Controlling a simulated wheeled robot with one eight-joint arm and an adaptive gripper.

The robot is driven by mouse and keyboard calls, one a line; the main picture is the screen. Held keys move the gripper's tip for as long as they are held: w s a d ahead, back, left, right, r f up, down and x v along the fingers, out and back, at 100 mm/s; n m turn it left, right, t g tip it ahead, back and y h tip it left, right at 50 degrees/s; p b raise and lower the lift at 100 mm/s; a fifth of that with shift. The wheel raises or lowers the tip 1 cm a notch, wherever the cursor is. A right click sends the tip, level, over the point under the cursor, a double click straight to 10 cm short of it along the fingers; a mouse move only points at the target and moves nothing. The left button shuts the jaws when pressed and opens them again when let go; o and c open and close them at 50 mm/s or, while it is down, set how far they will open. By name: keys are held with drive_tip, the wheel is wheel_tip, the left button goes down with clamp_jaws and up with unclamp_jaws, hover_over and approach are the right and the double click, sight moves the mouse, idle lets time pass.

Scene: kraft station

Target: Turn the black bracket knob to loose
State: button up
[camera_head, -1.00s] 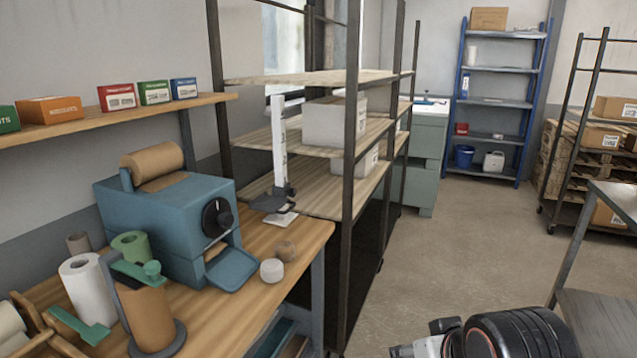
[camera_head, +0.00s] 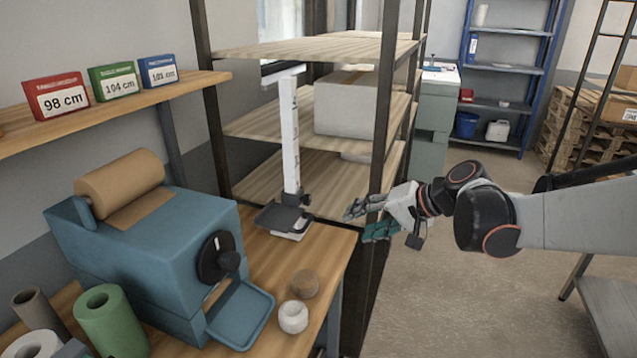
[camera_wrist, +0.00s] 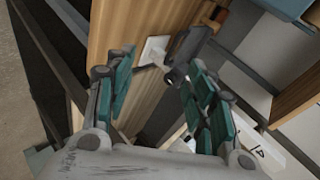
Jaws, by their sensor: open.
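The black bracket (camera_head: 280,217) sits low on a white upright post (camera_head: 291,140) at the back of the wooden bench. Its small black knob (camera_head: 306,199) is on the right side of the bracket. My gripper (camera_head: 357,219) is to the right of the knob and apart from it, near the bench's right end. The gripper is open and empty. In the wrist view, the dark bracket (camera_wrist: 188,45) shows beyond the spread fingers, nearer the right finger. I cannot read the knob's setting.
A blue dispenser (camera_head: 150,240) with a black dial stands left on the bench. Two small rolls (camera_head: 293,316) lie at the bench's front right. A shelf rack (camera_head: 388,110) with a dark front post stands behind, close to my gripper. Open floor lies to the right.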

drive_tip(key=w+f+y+p, duration=0.15)
drive_tip(key=w+y, duration=0.25)
drive_tip(key=w, duration=0.5)
drive_tip(key=y+p, duration=0.1)
drive_tip(key=y, duration=0.3)
approach(310, 200)
drive_tip(key=shift+m+t, duration=0.3)
drive_tip(key=shift+m, duration=0.1)
drive_tip(key=b+x, duration=0.3)
drive_tip(key=x, duration=0.5)
drive_tip(key=shift+s+a+f, duration=0.1)
drive_tip(key=shift+a+f, duration=0.05)
drive_tip(key=shift+a, duration=0.05)
drive_tip(key=shift+c, duration=0.6)
drive_tip(key=c, duration=1)
